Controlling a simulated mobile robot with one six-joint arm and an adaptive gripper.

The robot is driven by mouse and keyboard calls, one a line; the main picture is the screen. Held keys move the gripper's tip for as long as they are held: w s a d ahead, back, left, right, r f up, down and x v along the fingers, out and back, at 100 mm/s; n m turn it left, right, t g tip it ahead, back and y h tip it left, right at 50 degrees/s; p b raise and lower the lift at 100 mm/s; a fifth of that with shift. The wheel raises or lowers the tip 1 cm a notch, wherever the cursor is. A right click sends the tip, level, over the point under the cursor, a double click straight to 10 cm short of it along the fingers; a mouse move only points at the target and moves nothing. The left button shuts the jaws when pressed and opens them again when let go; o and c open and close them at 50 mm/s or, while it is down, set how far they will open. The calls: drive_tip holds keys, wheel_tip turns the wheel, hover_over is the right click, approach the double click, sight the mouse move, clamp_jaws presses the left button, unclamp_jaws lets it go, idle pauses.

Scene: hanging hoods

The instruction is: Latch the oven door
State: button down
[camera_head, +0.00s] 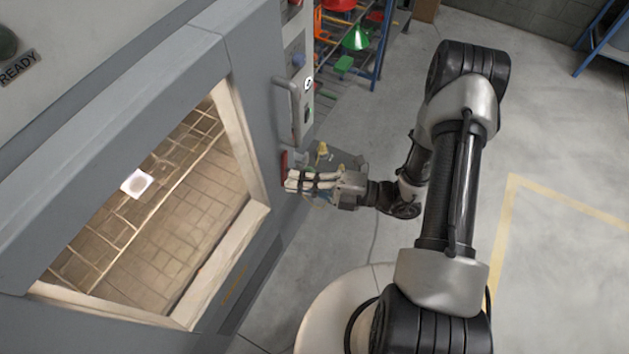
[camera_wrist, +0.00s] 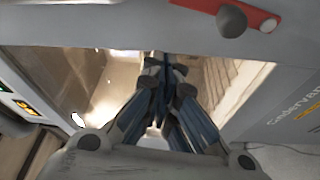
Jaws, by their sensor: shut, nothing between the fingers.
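The grey oven door (camera_head: 252,110) fills the left of the head view, its large window showing a lit, tiled inside. I cannot tell whether it is fully closed. A grey bar handle (camera_head: 292,108) stands near its right edge. Below the handle is a small red latch piece (camera_head: 284,163). In the wrist view a red plate (camera_wrist: 268,23) with a dark round knob (camera_wrist: 232,20) shows at the top. My gripper (camera_head: 289,181) is shut and empty, just below and beside the red piece; contact is unclear. In the wrist view its fingertips (camera_wrist: 166,68) point at the window.
A control panel (camera_head: 298,75) with a blue button stands right of the door. Behind it is a rack (camera_head: 375,60) with green and red items. The floor (camera_head: 560,130) on the right is open, with a yellow line.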

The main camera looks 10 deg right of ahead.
drive_tip(key=x, duration=0.4)
drive_tip(key=shift+s+f, duration=0.1)
drive_tip(key=shift+w+d+f+b, duration=0.1)
drive_tip(key=shift+w+d+b, duration=0.1)
drive_tip(key=shift+w+d, duration=0.25)
drive_tip(key=shift+w+d+f+b, duration=0.15)
drive_tip(key=shift+w+d, duration=0.1)
drive_tip(key=shift+w, duration=0.45)
drive_tip(key=shift+w+d+f+b, duration=0.1)
drive_tip(key=shift+w+d+b, duration=0.1)
drive_tip(key=shift+w+d, duration=0.25)
drive_tip(key=shift+r, duration=0.1)
